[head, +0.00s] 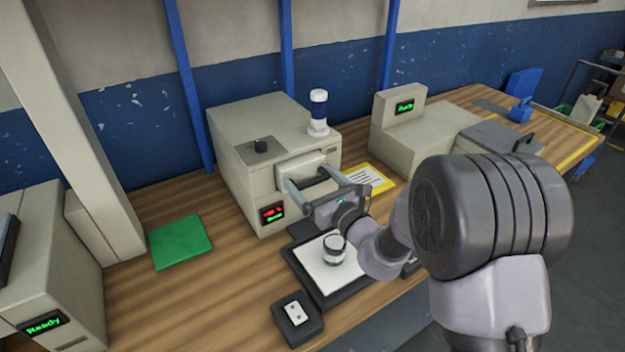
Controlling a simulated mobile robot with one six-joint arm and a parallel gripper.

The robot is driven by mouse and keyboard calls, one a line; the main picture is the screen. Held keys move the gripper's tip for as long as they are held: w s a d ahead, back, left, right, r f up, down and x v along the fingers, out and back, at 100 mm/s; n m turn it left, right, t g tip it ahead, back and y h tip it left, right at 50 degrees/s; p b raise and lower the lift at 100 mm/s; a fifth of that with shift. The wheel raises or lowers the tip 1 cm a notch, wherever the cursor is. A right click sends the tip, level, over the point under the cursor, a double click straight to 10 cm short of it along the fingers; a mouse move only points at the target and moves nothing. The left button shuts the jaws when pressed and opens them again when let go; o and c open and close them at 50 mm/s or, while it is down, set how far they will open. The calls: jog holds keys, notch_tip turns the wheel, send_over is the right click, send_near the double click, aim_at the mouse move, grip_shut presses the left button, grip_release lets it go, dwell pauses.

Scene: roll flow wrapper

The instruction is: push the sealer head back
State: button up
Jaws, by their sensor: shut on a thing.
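A beige machine (258,130) stands against the wall, with the sealer head (298,168) as a pale block sticking out of its front. A dark handle bar (314,179) shows at the front of this head. My gripper (308,178) reaches in from the right, its two fingers on either side of the handle, and it is shut on it. The gripper's body and fingers hide part of the machine's front. A small screen with red and green marks (272,213) sits low on that front.
A black-rimmed white tray (318,285) holding a small round jar (334,250) lies below my arm. A switch box (296,315) is in front. A green mat (181,242) lies left. A yellow-edged sheet (366,178) and another beige machine (425,130) stand right.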

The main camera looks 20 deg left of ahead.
jog(key=shift+w+a+r, duration=0.1)
jog(key=shift+w+a, duration=0.05)
jog(key=shift+a, duration=0.05)
jog(key=o, duration=1.6)
jog(key=shift+o, duration=1)
jog(key=shift+w+a, duration=0.1)
jog(key=p+v, duration=0.1)
jog(key=v, duration=1.6)
jog(key=shift+s+p, duration=0.25)
jog(key=shift+p, duration=0.05)
